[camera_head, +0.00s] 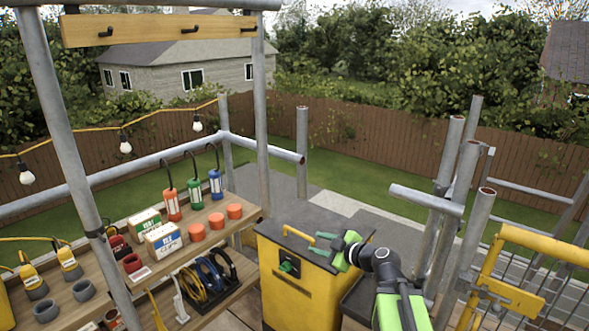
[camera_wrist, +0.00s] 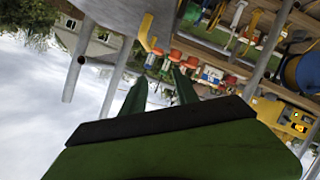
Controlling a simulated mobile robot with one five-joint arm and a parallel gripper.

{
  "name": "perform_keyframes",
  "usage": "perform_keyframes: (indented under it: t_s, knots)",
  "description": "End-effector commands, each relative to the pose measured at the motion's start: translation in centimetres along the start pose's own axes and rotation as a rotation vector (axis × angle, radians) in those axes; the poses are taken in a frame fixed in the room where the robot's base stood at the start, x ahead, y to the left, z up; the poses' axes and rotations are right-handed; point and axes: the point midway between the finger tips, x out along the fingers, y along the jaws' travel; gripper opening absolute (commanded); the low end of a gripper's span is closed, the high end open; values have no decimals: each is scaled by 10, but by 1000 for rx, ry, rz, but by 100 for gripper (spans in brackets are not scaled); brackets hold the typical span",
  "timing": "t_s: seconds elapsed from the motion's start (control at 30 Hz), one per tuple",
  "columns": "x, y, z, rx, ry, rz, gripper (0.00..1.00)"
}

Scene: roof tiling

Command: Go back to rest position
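My gripper (camera_head: 318,243) is green and sits above the yellow cabinet (camera_head: 268,272) in the head view, near the yellow handle (camera_head: 299,236) on its top. I cannot tell whether it touches the handle. In the wrist view, which is upside down, my gripper's two green fingers (camera_wrist: 160,86) stand apart with nothing held between them.
Wooden shelves left of the cabinet hold orange cups (camera_head: 216,221), boxes (camera_head: 163,241), lanterns (camera_head: 193,191) and cable coils (camera_head: 207,275). Scaffold poles (camera_head: 458,190) and a yellow gate (camera_head: 510,292) stand at the right. A hook board (camera_head: 160,29) hangs upper left.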

Motion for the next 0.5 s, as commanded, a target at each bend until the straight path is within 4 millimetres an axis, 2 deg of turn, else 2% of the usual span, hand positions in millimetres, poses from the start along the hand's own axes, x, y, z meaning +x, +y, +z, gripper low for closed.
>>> perform_keyframes:
  t_s: [0.03,0.1,0.17,0.3,0.37,0.5]
  knots:
    - [5,-6,-27,-40,-9,-44,36]
    - [13,-34,-33,-73,-70,-154,36]
    - [13,-58,-29,-29,-144,-247,36]
    - [0,-100,-8,146,-368,-389,36]
    - [-12,-114,4,244,-490,-421,36]
    - [-54,-135,43,538,-855,-381,36]
